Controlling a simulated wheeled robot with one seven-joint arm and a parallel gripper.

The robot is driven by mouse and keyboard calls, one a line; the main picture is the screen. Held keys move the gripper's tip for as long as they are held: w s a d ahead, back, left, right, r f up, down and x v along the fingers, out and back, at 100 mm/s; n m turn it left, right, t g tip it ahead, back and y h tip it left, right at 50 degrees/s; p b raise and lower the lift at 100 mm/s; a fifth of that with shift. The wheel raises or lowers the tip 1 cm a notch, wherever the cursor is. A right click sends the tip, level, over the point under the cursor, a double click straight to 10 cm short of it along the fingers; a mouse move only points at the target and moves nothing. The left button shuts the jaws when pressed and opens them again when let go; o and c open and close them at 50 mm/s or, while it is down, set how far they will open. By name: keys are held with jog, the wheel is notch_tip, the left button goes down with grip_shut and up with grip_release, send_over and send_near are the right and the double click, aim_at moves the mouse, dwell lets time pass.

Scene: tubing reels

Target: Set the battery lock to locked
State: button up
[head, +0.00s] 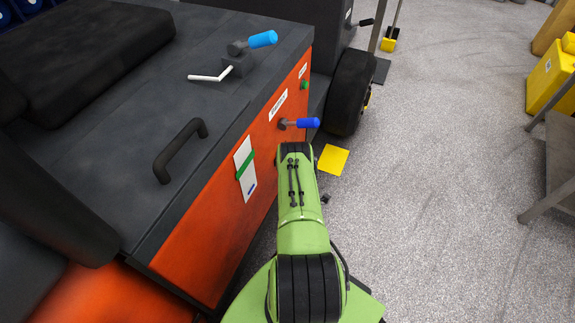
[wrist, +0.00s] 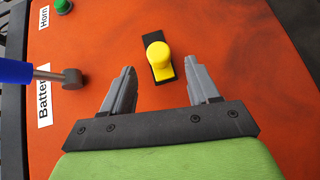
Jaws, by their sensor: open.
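The orange panel (wrist: 245,65) carries a label (wrist: 43,95) reading "Batter…", its end partly hidden. A lever with a blue handle (wrist: 15,71) and grey hub (wrist: 73,78) sits beside that label. The lever also shows in the head view (head: 307,123), its handle pointing right. A yellow knob (wrist: 158,55) on a black plate stands farther right on the panel. I cannot tell for sure which one is the battery lock. My gripper (wrist: 162,78) is open and empty, its fingertips either side of the knob's lower end and apart from it. In the head view my arm hides it.
A green button (head: 304,85) by the "Horn" label is on the panel. A white plate with a green strip (head: 245,168) is nearer. On top are a black handle (head: 180,150) and a light-blue lever (head: 262,39). A wheel (head: 350,90) stands beyond.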

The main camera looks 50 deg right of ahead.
jog(key=b+x, duration=0.3)
jog(key=x, duration=0.4)
jog(key=shift+w+d+f, duration=0.1)
jog(key=shift+w+d, duration=0.05)
jog(key=shift+w, duration=0.2)
jog(key=shift+w+d, duration=0.35)
jog(key=shift+d, duration=0.05)
grip_shut()
